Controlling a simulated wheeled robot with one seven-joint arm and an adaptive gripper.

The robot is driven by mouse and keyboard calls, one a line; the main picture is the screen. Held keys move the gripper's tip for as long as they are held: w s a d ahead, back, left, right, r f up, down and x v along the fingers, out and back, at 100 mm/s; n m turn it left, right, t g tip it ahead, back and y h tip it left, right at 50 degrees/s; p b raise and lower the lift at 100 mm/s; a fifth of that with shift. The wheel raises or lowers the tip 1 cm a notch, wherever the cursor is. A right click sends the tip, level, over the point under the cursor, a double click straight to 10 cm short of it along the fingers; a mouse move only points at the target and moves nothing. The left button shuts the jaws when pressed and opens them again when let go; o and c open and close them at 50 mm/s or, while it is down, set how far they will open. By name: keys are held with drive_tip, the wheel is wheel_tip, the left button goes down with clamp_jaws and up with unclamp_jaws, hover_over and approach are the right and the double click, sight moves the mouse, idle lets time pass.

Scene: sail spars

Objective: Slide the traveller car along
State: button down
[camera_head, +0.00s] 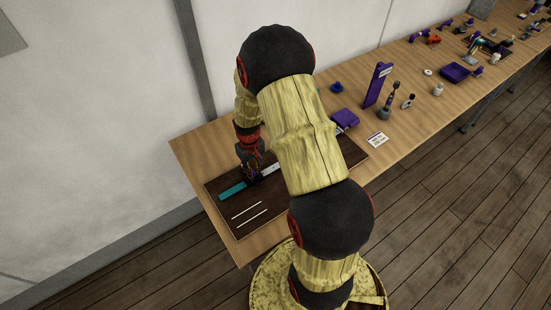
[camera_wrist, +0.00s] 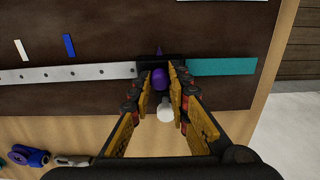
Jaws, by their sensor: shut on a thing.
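The traveller car (camera_wrist: 153,66) is a dark block on a straight rail, with a purple knob (camera_wrist: 160,79) and a small purple pointer on its far side. My gripper (camera_wrist: 160,84) has its two fingers around the knob, shut on it. The rail (camera_wrist: 60,74) is pale grey with holes on the left of the car in the wrist view, and a teal strip (camera_wrist: 222,67) lies to the right. In the head view my gripper (camera_head: 250,170) is over the rail, between the teal strip (camera_head: 232,190) and the grey part; it hides most of the car.
The rail is on a dark board (camera_head: 222,205) with white lines. A white mark (camera_wrist: 22,50) and a blue mark (camera_wrist: 69,45) lie beside the rail, left of the car. A tall purple stand (camera_head: 376,85), a purple tray (camera_head: 455,72) and other small items are farther along the bench.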

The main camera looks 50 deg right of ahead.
drive_tip(key=shift+s+d+b, duration=0.1)
drive_tip(key=shift+s+d, duration=0.25)
drive_tip(key=shift+d, duration=1.35)
drive_tip(key=shift+s+d+b, duration=0.15)
drive_tip(key=shift+s+d, duration=0.2)
drive_tip(key=shift+d, duration=1.3)
drive_tip(key=shift+s+d+b, duration=0.1)
drive_tip(key=shift+s+d, duration=0.25)
drive_tip(key=shift+d, duration=1.45)
drive_tip(key=shift+s+d+b, duration=0.35)
drive_tip(key=shift+s+d, duration=0.3)
drive_tip(key=shift+d, duration=2.6)
drive_tip(key=shift+s+d+b, duration=0.3)
drive_tip(key=shift+s+d, duration=0.35)
drive_tip(key=shift+d, duration=2.55)
drive_tip(key=shift+s+d+b, duration=0.35)
drive_tip(key=shift+s+d, duration=0.3)
drive_tip(key=shift+d, duration=2.75)
drive_tip(key=shift+s+d, duration=0.15)
drive_tip(key=shift+d, duration=0.55)
drive_tip(key=c, duration=1.7)
unclamp_jaws()
drive_tip(key=shift+o, duration=0.4)
wheel_tip(320, 180, up, 12)
